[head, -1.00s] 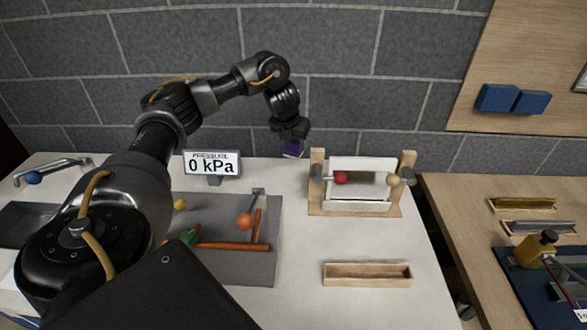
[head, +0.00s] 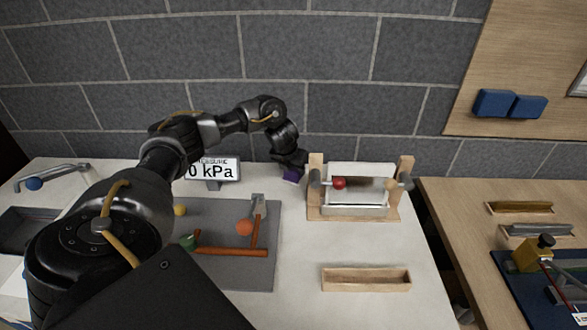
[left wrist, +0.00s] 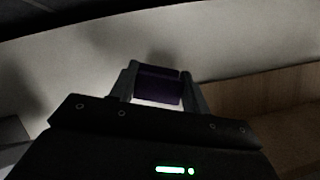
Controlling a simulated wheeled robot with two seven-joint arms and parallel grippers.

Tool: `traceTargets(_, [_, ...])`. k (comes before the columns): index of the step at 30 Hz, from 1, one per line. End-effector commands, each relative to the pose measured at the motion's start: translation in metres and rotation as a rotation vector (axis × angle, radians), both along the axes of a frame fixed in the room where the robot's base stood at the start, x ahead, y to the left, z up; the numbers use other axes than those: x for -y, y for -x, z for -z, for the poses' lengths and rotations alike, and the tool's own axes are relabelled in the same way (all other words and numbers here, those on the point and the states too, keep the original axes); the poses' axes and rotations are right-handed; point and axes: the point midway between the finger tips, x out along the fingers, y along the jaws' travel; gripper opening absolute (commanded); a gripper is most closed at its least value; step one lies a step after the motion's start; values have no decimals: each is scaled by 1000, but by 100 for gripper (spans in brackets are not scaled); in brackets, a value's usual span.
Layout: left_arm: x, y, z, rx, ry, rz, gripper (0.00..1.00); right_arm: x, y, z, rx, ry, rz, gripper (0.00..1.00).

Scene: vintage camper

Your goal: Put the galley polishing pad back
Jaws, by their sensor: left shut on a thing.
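My left gripper (head: 292,170) is shut on a small dark purple block, which I take to be the polishing pad (head: 291,177). It is at the back of the white counter, between the pressure sign and the wooden stand. In the left wrist view the purple pad (left wrist: 158,85) sits between the two fingers of the gripper (left wrist: 160,90). I cannot tell if the pad touches the counter. A wooden open tray (head: 366,281) lies empty at the counter's front right. My right gripper is not in view.
The wooden stand (head: 353,213) with a white panel and red knob is right of the gripper. The pressure sign (head: 212,170) reading 0 kPa is to its left. Counter between mat and tray is clear.

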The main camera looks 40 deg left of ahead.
Motion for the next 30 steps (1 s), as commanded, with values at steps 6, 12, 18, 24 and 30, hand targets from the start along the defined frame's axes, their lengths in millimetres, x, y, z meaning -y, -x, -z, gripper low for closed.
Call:
traceTargets(6, [0,0,6,1,0,-1,22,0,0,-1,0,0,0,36])
traceTargets(12, [0,0,9,0,0,-1,22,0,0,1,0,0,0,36])
traceTargets(18, [0,0,10,0,0,-1,64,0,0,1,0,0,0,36])
traceTargets(24, [0,0,10,0,0,0,69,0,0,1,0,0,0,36])
traceTargets(30, [0,0,3,1,1,0,69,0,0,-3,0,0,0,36])
